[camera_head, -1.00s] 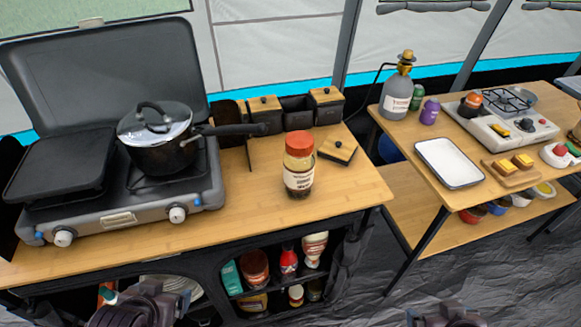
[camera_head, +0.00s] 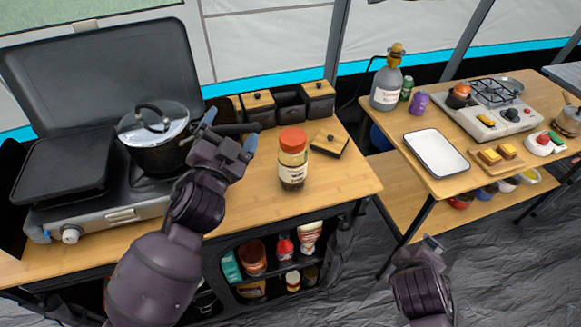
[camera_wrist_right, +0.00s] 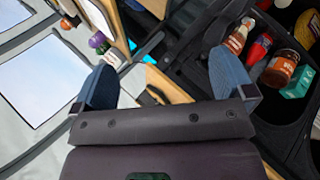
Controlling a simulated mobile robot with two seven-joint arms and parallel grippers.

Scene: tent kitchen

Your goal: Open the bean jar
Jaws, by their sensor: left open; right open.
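The bean jar (camera_head: 293,160), a glass jar with an orange-red lid, a pale label and dark contents, stands upright on the wooden counter (camera_head: 340,184). Its lid (camera_head: 293,139) is on. My left gripper (camera_head: 230,132) is open and empty above the counter, left of the jar and apart from it, in front of the pot's handle. My right gripper (camera_head: 432,246) is low at the right, in front of the gap between the tables. In the right wrist view the right gripper (camera_wrist_right: 165,85) is open, with nothing between its fingers.
A stove with a lidded black pot (camera_head: 156,150) stands left of the jar. The right table holds a white tray (camera_head: 436,153). Bottles and jars (camera_head: 285,247) fill the shelf below.

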